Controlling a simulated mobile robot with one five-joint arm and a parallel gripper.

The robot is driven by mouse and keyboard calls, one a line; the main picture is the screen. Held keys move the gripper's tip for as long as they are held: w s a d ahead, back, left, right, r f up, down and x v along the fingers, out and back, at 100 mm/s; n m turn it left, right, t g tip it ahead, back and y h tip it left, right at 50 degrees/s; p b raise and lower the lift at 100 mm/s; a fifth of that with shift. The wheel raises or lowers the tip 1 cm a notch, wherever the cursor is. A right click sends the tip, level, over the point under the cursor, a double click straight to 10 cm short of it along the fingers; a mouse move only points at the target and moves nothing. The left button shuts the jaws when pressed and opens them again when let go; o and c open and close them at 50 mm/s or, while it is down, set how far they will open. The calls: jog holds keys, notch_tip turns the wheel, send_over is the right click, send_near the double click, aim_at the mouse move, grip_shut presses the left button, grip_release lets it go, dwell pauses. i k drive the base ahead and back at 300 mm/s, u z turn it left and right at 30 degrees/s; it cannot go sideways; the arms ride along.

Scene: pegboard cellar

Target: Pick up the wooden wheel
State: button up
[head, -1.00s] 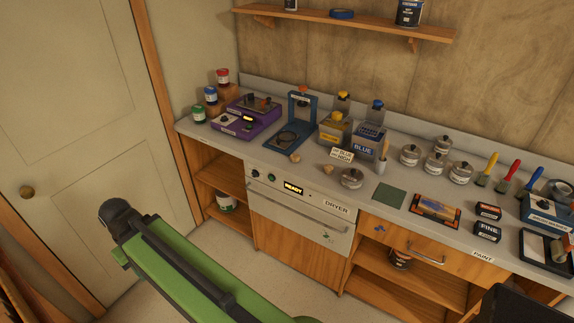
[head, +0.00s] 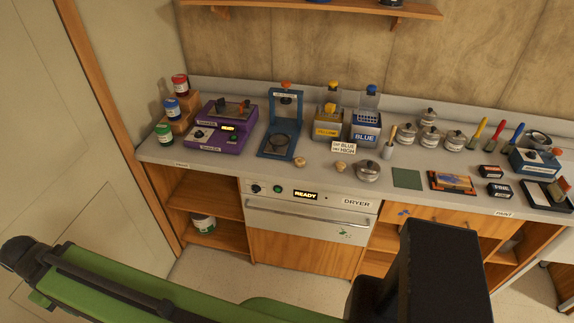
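One wooden piece (head: 299,161) is on the left, and the other wooden piece (head: 340,166) is just left of a lidded metal pot (head: 368,171). They are too small to tell which is the wooden wheel. My green and black arm crosses the lower part of the head view, well in front of the counter. A black block of mine stands at lower right. My gripper's fingertips are not visible.
The counter (head: 218,165) holds a purple two-tier machine (head: 220,137), a blue press stand (head: 283,125), yellow (head: 328,124) and blue (head: 365,130) bottles, jars and brushes. Below is a dryer (head: 300,232) reading READY. A shelf (head: 350,8) hangs above. The floor in front is partly clear.

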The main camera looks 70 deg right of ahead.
aim_at(299, 161)
jog(key=z, duration=0.8)
jog(key=i, duration=1.3)
jog(key=z, duration=0.85)
